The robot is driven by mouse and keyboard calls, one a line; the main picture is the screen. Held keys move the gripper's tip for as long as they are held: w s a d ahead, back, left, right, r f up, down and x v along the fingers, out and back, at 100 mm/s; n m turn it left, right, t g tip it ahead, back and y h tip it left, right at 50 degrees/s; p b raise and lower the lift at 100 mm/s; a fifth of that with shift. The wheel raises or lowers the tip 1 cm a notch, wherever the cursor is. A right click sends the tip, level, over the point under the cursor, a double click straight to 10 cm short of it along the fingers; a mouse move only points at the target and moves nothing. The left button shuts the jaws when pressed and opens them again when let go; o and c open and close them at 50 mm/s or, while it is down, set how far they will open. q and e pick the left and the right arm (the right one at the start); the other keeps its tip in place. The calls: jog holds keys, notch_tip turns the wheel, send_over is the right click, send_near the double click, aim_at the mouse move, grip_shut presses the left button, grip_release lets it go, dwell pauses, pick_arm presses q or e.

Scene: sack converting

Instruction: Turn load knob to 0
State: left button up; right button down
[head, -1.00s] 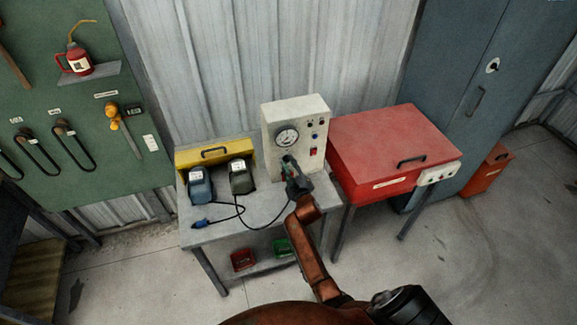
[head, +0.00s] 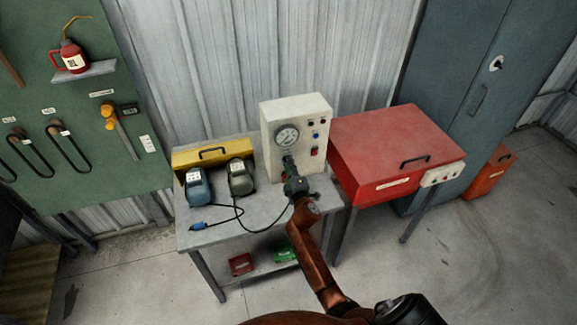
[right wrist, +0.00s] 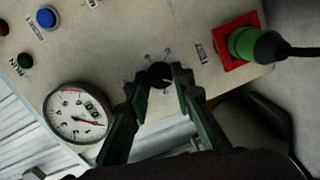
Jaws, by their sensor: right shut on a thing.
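The white control box (head: 296,108) stands on the grey bench, with a round gauge (head: 287,137) on its front. In the right wrist view a small black knob (right wrist: 160,75) sits beside the gauge (right wrist: 76,113), with faint markings around it. My right gripper (head: 289,161) reaches the box front just below the gauge. Its two green fingers (right wrist: 158,92) are shut on the knob, one on each side. A pale mark shows on the knob, but its setting is too small to read. In the head view the gripper hides the knob. My left gripper is in no view.
A green plug (right wrist: 257,45) with a black cable sits in a red socket near the knob. Blue and green buttons are on the box. A blue device (head: 198,187), a dark green device (head: 241,177) and a yellow case (head: 185,157) stand left; a red chest (head: 390,145) stands right.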

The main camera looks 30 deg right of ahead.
jog(key=shift+f, duration=0.1)
dwell(0.3)
jog(key=c, duration=1.7)
grip_release()
jog(key=v, duration=1.2)
jog(key=shift+s, duration=0.1)
